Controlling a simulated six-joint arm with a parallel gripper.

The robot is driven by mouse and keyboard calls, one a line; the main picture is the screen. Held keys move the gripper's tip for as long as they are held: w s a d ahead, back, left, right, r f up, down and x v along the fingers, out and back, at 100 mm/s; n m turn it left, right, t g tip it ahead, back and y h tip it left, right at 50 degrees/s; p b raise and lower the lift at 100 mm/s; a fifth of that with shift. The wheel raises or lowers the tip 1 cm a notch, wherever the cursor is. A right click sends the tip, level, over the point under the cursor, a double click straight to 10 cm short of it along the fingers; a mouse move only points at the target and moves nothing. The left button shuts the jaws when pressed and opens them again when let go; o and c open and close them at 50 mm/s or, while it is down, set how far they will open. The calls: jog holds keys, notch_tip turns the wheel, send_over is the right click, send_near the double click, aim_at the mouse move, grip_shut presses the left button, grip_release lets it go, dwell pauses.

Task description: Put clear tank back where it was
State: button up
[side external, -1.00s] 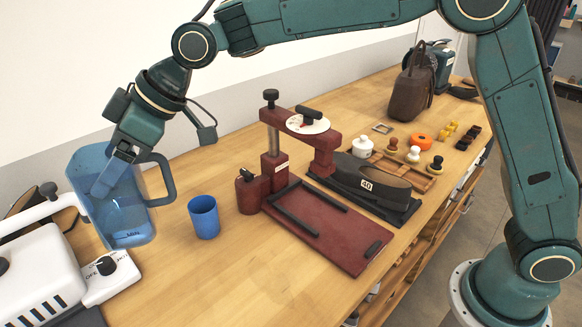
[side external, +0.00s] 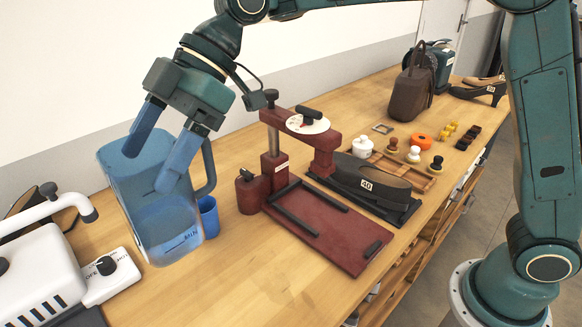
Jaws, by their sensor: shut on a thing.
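The clear tank (side external: 165,215) is a see-through blue jug with a handle on its right and a MIN mark low on its side. It is at the left, in front of the blue cup, and looks slightly tilted. My gripper (side external: 151,170) reaches down from above, with its blue fingers shut on the tank's upper part. I cannot tell whether the tank's bottom touches the table.
A white steamer-like machine (side external: 40,265) with a dial stands at the lower left. The blue cup (side external: 208,216) is partly hidden behind the tank. A dark red press (side external: 318,235) fills the middle. Bare wooden table (side external: 235,290) lies in front of the cup.

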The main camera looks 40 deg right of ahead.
notch_tip(320, 180, down, 16)
jog(key=shift+r, duration=0.25)
dwell(0.3)
jog(key=shift+f, duration=2.3)
jog(key=o, duration=1.8)
